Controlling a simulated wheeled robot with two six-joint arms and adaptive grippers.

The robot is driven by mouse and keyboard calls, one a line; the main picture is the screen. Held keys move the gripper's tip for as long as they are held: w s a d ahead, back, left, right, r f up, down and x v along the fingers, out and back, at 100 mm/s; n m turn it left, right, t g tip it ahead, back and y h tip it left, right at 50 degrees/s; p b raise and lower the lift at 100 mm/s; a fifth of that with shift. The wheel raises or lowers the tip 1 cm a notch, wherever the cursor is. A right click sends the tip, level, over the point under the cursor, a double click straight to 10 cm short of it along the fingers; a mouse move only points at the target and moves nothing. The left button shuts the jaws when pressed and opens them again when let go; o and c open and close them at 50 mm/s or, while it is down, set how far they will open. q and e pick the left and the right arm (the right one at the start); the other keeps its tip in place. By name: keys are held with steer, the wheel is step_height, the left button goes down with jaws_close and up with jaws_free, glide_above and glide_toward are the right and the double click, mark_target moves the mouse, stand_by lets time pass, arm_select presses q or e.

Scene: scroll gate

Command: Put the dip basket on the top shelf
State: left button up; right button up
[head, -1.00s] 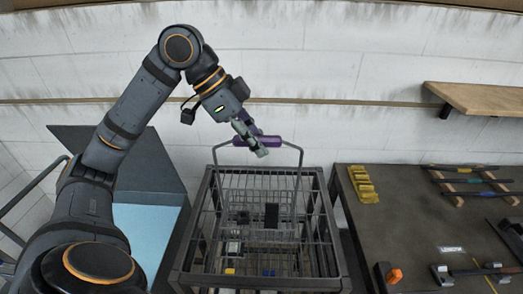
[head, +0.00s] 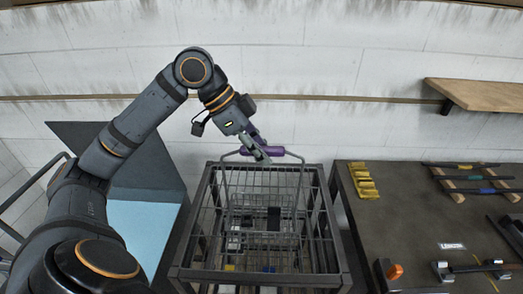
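The dip basket (head: 262,181) is a grey wire mesh basket with a tall wire bail and a purple handle (head: 276,152). In the head view it lies within the outline of a dark open-barred frame (head: 333,216); how deep it sits is hard to tell. My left gripper (head: 257,151) reaches in from the upper left, its fingers across the left part of the purple handle, and appears shut on it. A wooden shelf (head: 482,92) is mounted on the wall at the upper right. My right gripper is not in view.
A dark workbench (head: 410,220) stands right of the frame, with yellow blocks (head: 364,181), tools in a wooden rack (head: 480,186) and an orange-ended tool (head: 391,271). A dark panel (head: 125,155) and light blue surface (head: 143,228) lie left. The wall below the shelf is bare.

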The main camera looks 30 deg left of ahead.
arm_select(q)
steer(key=shift+o, duration=1.4)
steer(key=shift+r, duration=0.15)
steer(key=shift+s+a+r, duration=0.1)
steer(key=shift+a+r, duration=0.15)
steer(key=v, duration=1.1)
steer(key=shift+r, duration=0.15)
